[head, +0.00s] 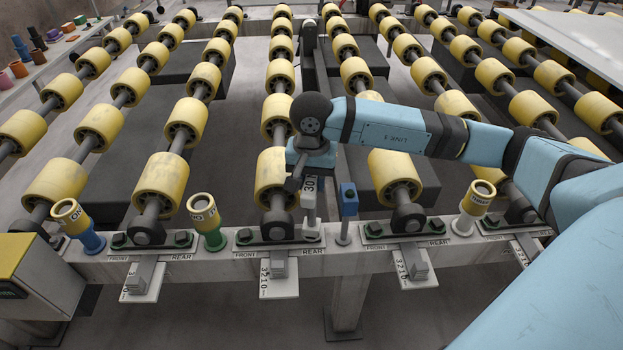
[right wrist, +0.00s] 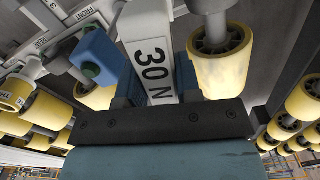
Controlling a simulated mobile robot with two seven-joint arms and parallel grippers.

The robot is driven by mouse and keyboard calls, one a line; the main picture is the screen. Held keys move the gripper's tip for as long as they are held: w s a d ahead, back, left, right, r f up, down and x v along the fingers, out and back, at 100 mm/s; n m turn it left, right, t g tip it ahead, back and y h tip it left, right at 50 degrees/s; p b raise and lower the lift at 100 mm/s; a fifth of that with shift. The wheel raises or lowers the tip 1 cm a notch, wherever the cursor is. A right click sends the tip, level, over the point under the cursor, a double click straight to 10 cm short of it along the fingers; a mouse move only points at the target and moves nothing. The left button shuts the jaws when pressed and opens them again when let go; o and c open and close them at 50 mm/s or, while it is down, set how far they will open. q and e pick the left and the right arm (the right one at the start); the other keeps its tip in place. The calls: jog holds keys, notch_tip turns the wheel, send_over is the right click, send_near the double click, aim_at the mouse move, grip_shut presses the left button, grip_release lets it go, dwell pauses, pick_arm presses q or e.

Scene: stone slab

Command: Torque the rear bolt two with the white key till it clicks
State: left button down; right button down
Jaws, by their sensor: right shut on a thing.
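My right gripper (head: 309,172) is shut on the upright white key (head: 309,192), marked 30 N. In the right wrist view the key (right wrist: 154,65) stands between the blue fingers. The key's lower end comes down at the rear bolt (head: 311,233) of the second bracket (head: 278,243) from the left, above the label REAR. I cannot tell how fully it sits on the bolt head. The bracket's front bolt (head: 244,236) is uncovered on the left. A white scale plate with a pointer (head: 279,284) hangs below this bracket. My left gripper is not in view.
A blue-headed post (head: 348,203) stands close right of the key. Yellow-topped pieces with blue (head: 82,226), green (head: 209,224) and white (head: 472,207) stems stand along the beam (head: 380,245). Rows of yellow rollers (head: 394,176) lie behind. My right arm crosses the right side.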

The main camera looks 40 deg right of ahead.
pick_arm(q)
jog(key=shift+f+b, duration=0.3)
jog(key=shift+b, duration=0.15)
pick_arm(e)
jog(key=shift+f, duration=0.5)
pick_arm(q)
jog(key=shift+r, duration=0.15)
